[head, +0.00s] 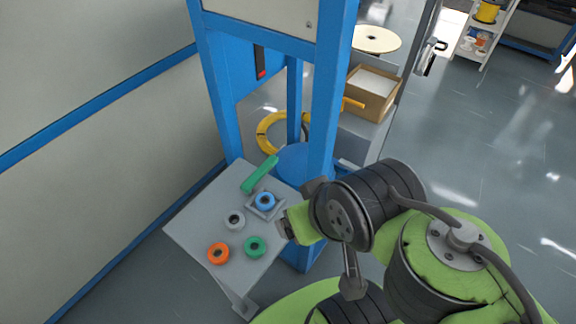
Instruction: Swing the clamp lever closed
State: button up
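A green bar (260,174) slants across the back of a small grey table (190,222). It looks like a lever, but I cannot tell for sure that it is the clamp lever. A short orange bar (353,103) sticks out near a cardboard box, and I cannot tell what it belongs to. My gripper (287,228) is at the right side of the grey table, in front of and below the green bar and apart from it. Its fingers are small and dark here, so their opening is not clear.
Grey (235,219), orange (218,253) and green (255,246) rings sit on the table. A blue frame post (325,110) rises behind my gripper. A cardboard box (371,92) stands behind it.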

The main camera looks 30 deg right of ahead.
aim_at(268, 164)
jog(key=i+u, duration=0.1)
jog(key=u, duration=0.35)
jog(key=i+u, duration=0.1)
jog(key=u, duration=0.85)
jog(key=i+l+u, duration=0.1)
jog(key=u, duration=0.35)
